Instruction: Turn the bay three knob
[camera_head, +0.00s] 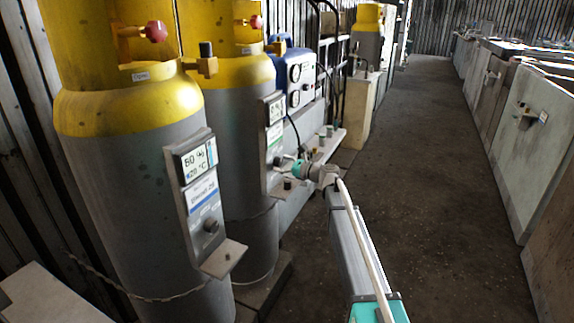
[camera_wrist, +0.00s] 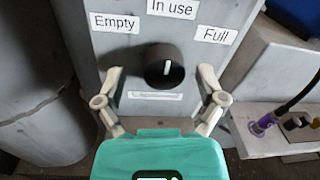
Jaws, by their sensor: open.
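A round black knob (camera_wrist: 162,66) with a white pointer line sits on a grey panel (camera_wrist: 130,60) in the wrist view. The pointer points up, roughly toward the "In use" label (camera_wrist: 172,8). The "Empty" label (camera_wrist: 115,22) is upper left and the "Full" label (camera_wrist: 213,35) upper right. My gripper (camera_wrist: 160,78) is open, one finger on each side of the knob with gaps on both sides. In the head view my gripper (camera_head: 290,166) is at the lower part of the second cylinder's panel (camera_head: 274,130); the knob there is hard to make out.
A nearer yellow-and-grey cylinder (camera_head: 130,180) carries a panel with a display and its own knob (camera_head: 211,226). A ledge (camera_wrist: 265,130) with a purple fitting (camera_wrist: 262,125) is right of the panel. The aisle floor (camera_head: 430,180) is clear.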

